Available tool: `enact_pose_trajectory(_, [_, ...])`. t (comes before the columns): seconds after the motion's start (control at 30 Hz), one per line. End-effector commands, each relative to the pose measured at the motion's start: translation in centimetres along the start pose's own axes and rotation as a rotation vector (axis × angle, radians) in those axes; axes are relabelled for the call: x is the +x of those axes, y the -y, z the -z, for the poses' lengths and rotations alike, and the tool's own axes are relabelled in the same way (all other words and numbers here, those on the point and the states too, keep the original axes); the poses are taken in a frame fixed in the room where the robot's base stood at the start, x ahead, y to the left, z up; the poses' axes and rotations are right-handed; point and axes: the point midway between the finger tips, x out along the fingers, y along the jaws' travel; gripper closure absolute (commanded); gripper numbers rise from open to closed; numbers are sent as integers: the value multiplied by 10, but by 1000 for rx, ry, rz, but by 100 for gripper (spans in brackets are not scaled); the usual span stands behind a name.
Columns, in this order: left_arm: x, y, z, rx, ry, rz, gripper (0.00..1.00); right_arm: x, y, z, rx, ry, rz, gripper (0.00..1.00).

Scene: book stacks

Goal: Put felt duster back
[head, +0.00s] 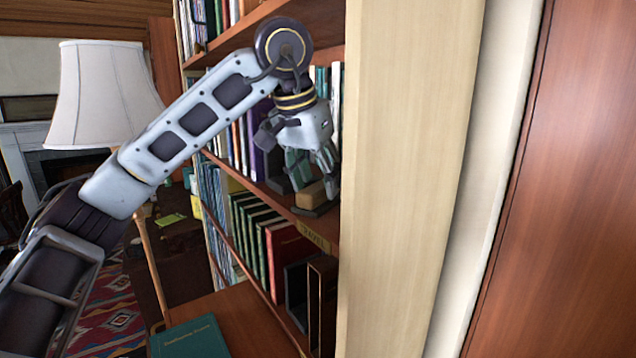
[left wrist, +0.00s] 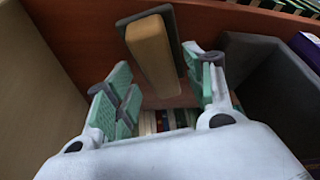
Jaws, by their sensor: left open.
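The felt duster (head: 311,193) is a light wooden block on a dark felt pad. It sits on the middle bookcase shelf near its front edge, just above a label plate. In the left wrist view the duster (left wrist: 153,58) appears beyond and between the fingertips. My left gripper (head: 312,172) points down over it, with its green-padded fingers partly hiding it. The left gripper (left wrist: 163,92) is open and empty in the left wrist view, with a finger on either side of the gap. I cannot tell whether a finger touches the duster. My right gripper is not in view.
A dark bookend (left wrist: 265,85) stands beside the duster. The label plate (head: 313,237) is on the shelf edge. The pale bookcase side (head: 400,190) closes the right. A green book (head: 189,338) lies on a wooden surface below. A lamp (head: 105,95) stands at left.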

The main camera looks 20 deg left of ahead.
Motion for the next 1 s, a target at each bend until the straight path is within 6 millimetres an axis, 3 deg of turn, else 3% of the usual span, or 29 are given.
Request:
enact_pose_trajectory(0.33, [-49, 0, 0, 0, -4, 0, 47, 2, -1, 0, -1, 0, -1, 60])
enact_pose_trajectory(1.0, [-101, 0, 0, 1, -2, 1, 47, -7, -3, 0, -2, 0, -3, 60])
